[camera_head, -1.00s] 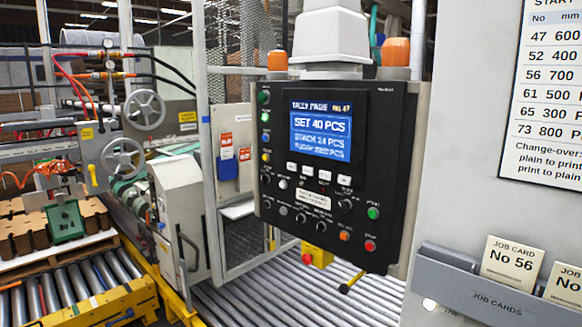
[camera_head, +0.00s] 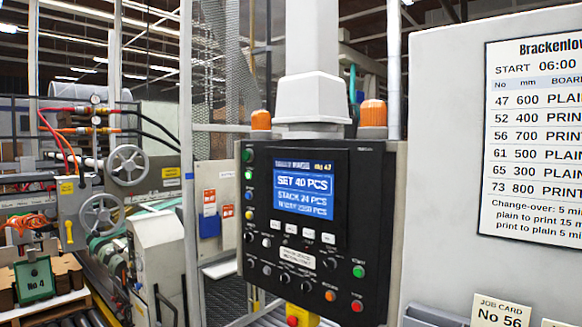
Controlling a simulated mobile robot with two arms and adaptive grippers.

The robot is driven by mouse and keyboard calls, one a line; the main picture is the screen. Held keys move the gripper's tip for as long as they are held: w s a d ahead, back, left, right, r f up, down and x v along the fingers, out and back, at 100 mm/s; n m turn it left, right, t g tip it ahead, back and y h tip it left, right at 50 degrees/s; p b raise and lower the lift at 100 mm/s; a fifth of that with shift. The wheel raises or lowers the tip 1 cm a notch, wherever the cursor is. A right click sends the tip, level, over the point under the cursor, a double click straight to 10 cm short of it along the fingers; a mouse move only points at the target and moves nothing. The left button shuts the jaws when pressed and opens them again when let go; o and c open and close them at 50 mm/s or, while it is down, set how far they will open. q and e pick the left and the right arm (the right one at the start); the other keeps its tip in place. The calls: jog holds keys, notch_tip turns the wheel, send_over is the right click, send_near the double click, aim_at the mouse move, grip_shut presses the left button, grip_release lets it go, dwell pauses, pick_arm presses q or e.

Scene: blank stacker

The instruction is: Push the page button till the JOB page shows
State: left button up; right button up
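A black control panel (camera_head: 265,290) hangs in the middle of the head view. Its blue screen (camera_head: 304,190) reads SET 40 PCS, with a STACK 24 PCS line and a blurred line below. The header above is blurred and appears to read TALLY PAGE, with No 47 at its right. A row of pale buttons (camera_head: 291,229) sits just under the screen; their labels are too small to read, so I cannot tell which is the page button. Neither of my grippers shows in the view.
A wall sheet (camera_head: 535,140) lists numbers, sizes and board types at right. A job card No 56 (camera_head: 500,312) stands at lower right. Orange lamps (camera_head: 373,113) top the panel. Handwheels (camera_head: 129,165) and a green No 4 plate (camera_head: 34,279) are at left.

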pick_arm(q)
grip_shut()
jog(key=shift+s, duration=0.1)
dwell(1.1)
